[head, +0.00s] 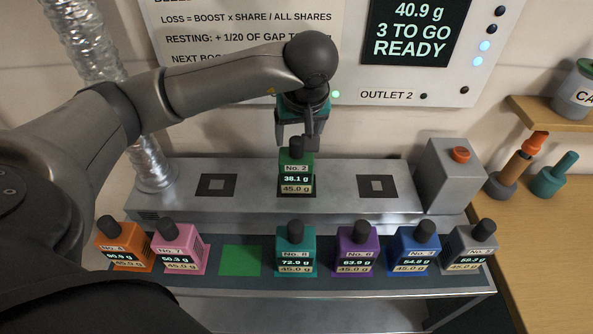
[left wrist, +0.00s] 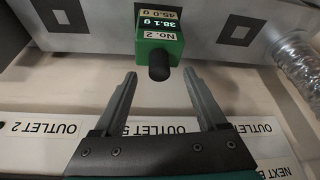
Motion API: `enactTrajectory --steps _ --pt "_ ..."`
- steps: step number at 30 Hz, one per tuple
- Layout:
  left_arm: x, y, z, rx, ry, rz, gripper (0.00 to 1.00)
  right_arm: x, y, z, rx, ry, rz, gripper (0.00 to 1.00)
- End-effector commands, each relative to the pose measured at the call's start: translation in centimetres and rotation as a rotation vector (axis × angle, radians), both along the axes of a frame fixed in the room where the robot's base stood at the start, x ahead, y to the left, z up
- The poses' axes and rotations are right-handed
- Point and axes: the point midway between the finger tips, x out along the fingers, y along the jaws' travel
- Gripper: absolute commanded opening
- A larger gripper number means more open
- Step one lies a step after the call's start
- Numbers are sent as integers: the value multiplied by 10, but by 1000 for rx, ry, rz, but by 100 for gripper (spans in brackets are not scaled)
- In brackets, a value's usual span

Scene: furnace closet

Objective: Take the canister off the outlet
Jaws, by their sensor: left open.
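The green canister No. 2 (head: 296,172) stands upright on the middle outlet (head: 296,193) of the grey metal bench. Its labels read 38.1 g and 45.0 g, and it has a dark knob on top. My left gripper (head: 297,140) is above and just behind the canister, pointing down. In the left wrist view the gripper (left wrist: 165,88) has its two fingers apart, and the green canister (left wrist: 158,38) shows beyond the fingertips, its dark knob pointing toward the gap. Nothing is between the fingers that I can make out. My right gripper is not in view.
A lower shelf (head: 240,286) holds several coloured canisters in a row, with a bare green square (head: 240,260) between pink No. 7 (head: 180,250) and teal No. 8 (head: 295,252). Two outlets, left (head: 216,185) and right (head: 377,186), are empty. A grey box with an orange button (head: 448,178) stands right.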

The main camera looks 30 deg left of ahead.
Motion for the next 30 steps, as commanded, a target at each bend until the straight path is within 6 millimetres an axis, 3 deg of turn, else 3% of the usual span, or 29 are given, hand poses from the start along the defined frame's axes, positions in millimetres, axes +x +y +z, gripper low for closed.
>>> enactTrajectory --steps 12,21,30 --pt "18 15 -43 -1 3 1 74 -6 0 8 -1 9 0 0" --pt "19 16 -47 -1 1 0 73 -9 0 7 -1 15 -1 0" --pt "19 16 -46 -1 1 0 39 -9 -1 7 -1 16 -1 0"
